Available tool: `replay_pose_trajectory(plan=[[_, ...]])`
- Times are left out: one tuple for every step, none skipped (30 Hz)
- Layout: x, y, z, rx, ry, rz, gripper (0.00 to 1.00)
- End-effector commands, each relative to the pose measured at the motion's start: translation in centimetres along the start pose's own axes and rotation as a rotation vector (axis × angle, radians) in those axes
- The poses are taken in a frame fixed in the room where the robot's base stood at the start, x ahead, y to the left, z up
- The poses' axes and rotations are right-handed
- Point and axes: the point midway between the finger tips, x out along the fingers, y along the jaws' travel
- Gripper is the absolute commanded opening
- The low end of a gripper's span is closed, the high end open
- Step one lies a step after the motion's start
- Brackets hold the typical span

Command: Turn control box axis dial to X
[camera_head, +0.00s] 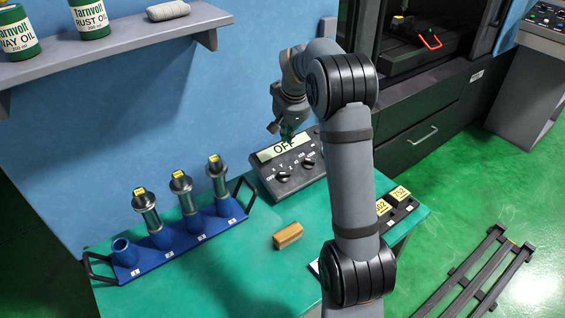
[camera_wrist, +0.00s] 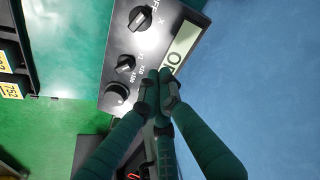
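The control box (camera_head: 268,170) is a dark grey unit with a lit display (camera_head: 270,151) reading OFF, at the back of the green bench. Its axis dial (camera_head: 283,177) is the left knob in the head view and the top black knob (camera_wrist: 141,18) in the wrist view, with OFF and X printed beside it. A multiplier dial (camera_wrist: 126,64) and a round knob (camera_wrist: 116,94) sit alongside. My gripper (camera_head: 284,135) hovers over the display side of the box. In the wrist view its fingertips (camera_wrist: 159,77) are together, in front of the display, apart from the axis dial, with nothing seen between them.
A blue rack (camera_head: 190,238) with metal tool holders stands left of the box. A wooden block (camera_head: 288,235) lies in front. A dark tray (camera_head: 398,214) with yellow labelled blocks is at right. A shelf (camera_head: 120,40) with oil bottles hangs on the wall.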

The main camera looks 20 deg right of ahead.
Motion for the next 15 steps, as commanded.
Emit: replay_pose_trajectory(plan=[[0.8,-0.4,0.1,-0.005,-0.006,-0.003,0.00],[1.3,-0.4,0.1,-0.005,-0.005,-0.003,0.00],[2.0,-0.4,0.1,-0.004,-0.006,-0.003,0.00],[2.6,-0.4,0.1,-0.004,-0.006,-0.003,0.00],[3.3,-0.4,0.1,-0.005,-0.006,-0.003,0.00],[4.1,-0.4,0.1,-0.004,-0.005,-0.003,0.00],[4.8,-0.3,0.1,-0.004,-0.006,-0.003,0.00],[5.5,-0.3,0.1,-0.004,-0.006,-0.003,0.00],[6.3,-0.3,0.1,-0.003,-0.006,-0.003,0.00],[6.9,-0.3,0.1,-0.002,-0.005,-0.003,0.00],[7.6,-0.3,0.1,-0.002,-0.006,-0.003,0.00],[8.4,-0.3,0.1,-0.004,-0.005,-0.003,0.00],[8.9,-0.3,0.1,-0.004,-0.004,-0.003,0.00],[8.6,-0.3,0.6,-0.003,-0.002,-0.003,0.00],[8.5,-0.4,1.2,-0.004,-0.002,-0.003,0.00]])
